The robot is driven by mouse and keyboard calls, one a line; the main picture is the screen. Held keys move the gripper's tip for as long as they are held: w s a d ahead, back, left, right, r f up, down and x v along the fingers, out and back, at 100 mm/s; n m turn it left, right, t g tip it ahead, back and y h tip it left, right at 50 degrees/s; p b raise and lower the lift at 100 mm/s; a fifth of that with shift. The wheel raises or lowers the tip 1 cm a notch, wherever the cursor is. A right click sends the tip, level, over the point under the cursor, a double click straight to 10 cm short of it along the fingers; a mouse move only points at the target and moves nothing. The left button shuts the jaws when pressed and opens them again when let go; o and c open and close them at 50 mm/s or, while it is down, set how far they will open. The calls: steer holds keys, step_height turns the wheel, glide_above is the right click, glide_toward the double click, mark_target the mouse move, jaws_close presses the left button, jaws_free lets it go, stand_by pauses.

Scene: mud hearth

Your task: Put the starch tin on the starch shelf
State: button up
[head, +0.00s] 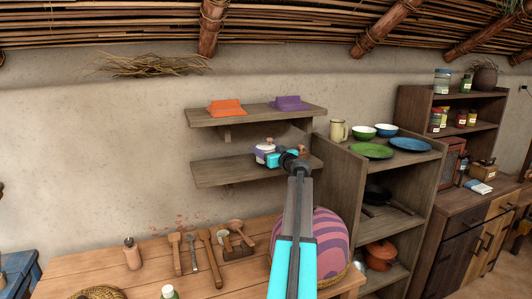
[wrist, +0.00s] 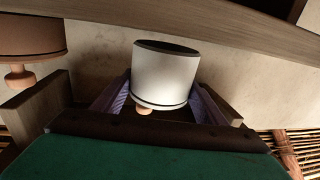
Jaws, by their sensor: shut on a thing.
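The white tin (head: 266,147), with a small wooden knob on its lid, is between my gripper's purple-padded fingers (head: 268,157) at the lower wall shelf (head: 215,173). In the wrist view the picture is upside down; the white tin (wrist: 162,78) sits squarely between the fingers (wrist: 160,103), its knob pointing down in the picture. The shelf board (wrist: 230,35) runs behind its base; I cannot tell whether the tin touches it. No label is readable.
A brown tin with a knob (wrist: 25,38) stands to one side, mostly hidden behind my arm in the head view. The upper shelf (head: 255,115) holds an orange dish (head: 227,107) and a purple dish (head: 290,103). The lower shelf's left end is clear.

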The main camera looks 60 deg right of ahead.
steer(key=shift+f, duration=0.6)
steer(key=shift+f, duration=0.1)
steer(key=o, duration=1.3)
steer(key=shift+b+v, duration=0.7)
steer(key=shift+v, duration=5.35)
